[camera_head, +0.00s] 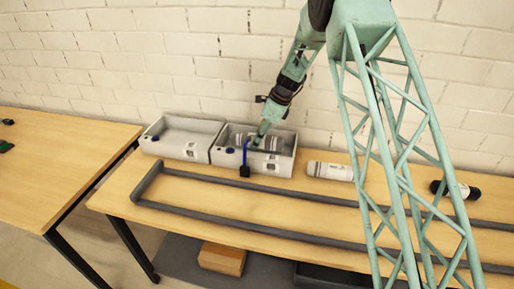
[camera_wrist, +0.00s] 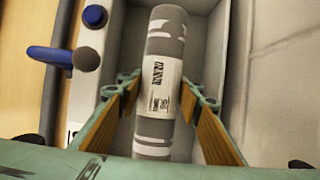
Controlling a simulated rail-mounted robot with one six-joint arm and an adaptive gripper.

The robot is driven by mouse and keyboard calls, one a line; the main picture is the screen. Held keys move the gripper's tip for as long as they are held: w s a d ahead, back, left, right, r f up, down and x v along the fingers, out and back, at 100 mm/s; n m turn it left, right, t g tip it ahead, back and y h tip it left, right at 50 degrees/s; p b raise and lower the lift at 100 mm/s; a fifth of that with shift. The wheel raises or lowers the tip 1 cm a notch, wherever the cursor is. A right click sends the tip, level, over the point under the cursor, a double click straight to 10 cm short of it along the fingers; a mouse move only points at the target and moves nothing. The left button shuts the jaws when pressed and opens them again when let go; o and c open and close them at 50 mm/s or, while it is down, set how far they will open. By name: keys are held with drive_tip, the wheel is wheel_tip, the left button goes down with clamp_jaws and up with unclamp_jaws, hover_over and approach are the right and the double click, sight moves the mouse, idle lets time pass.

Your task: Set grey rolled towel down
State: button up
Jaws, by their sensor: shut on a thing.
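The grey rolled towel (camera_wrist: 165,75), with white patches and a printed white label, runs lengthwise between the two fingers of my gripper (camera_wrist: 160,92) in the wrist view. My gripper is shut on it. In the head view my gripper (camera_head: 261,136) reaches down into the right grey bin (camera_head: 254,166), and the towel (camera_head: 273,143) shows inside the bin walls. Whether the towel touches the bin floor is hard to tell.
An open grey bin (camera_head: 163,151) stands directly left. A blue post (camera_head: 245,155) stands at the bin's front. A dark rail (camera_head: 240,233) runs along the table.

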sight(266, 137)
drive_tip(key=shift+f+b, duration=0.35)
drive_tip(key=shift+f, duration=1.5)
drive_tip(key=shift+f, duration=0.1)
drive_tip(key=o, duration=0.9)
drive_tip(key=p+v, duration=0.1)
drive_tip(key=v, duration=1)
drive_tip(key=shift+p, duration=0.35)
drive_tip(key=shift+d+r, duration=0.2)
drive_tip(key=shift+r, duration=0.35)
drive_tip(key=shift+s, duration=0.1)
